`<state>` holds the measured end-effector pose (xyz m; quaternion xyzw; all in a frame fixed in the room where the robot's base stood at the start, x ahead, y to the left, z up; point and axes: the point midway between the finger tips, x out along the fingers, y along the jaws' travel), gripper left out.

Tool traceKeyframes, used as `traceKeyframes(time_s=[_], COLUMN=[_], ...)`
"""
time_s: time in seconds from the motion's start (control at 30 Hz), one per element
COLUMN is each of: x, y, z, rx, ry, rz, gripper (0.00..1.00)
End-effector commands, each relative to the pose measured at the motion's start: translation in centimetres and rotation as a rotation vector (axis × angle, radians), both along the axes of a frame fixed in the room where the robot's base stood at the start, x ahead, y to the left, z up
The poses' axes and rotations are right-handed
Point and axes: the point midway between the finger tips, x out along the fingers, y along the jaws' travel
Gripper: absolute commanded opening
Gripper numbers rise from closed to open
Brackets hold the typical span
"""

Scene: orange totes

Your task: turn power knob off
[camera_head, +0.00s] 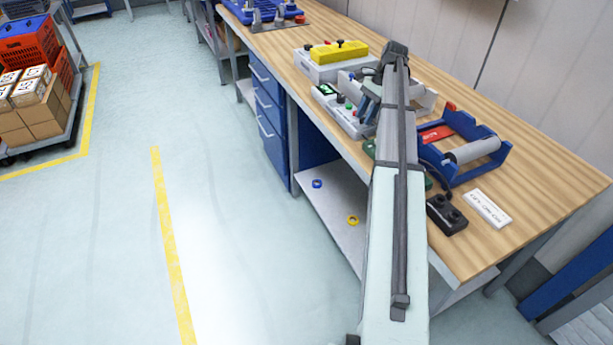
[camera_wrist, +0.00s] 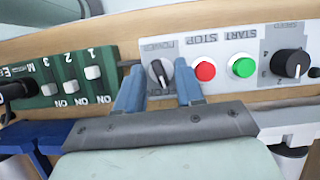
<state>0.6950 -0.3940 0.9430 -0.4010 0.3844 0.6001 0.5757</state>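The power knob (camera_wrist: 160,73) is a black round knob with a pale pointer line, on a light grey panel under an upside-down POWER label. The pointer is slightly tilted from vertical in the wrist view. My gripper (camera_wrist: 160,80) has its two blue-grey fingers apart, one on each side of the knob, with visible gaps. I cannot tell how deep the fingertips reach. In the head view, the control box (camera_head: 343,112) is on the wooden bench, partly hidden by my arm. The power knob cannot be made out there.
Right of the knob are a red STOP button (camera_wrist: 204,71), a green START button (camera_wrist: 243,67) and a black speed dial (camera_wrist: 290,63). On the left is a green switch panel (camera_wrist: 62,82) with white switches. A blue holder (camera_head: 497,160) is on the bench.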

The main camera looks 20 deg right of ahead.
Motion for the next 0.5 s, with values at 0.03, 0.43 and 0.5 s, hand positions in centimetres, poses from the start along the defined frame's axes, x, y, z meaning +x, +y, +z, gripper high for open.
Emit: traceKeyframes(time_s=[0.03,0.43,0.5], x=[-0.24,-0.45,-0.48], y=[0.07,0.22,0.23], z=[-0.02,-0.03,-0.04], rx=[0.000,0.000,0.000], ry=[0.000,-0.001,-0.001], rz=[-0.044,-0.419,-0.485], gripper=[0.37,0.37,0.37])
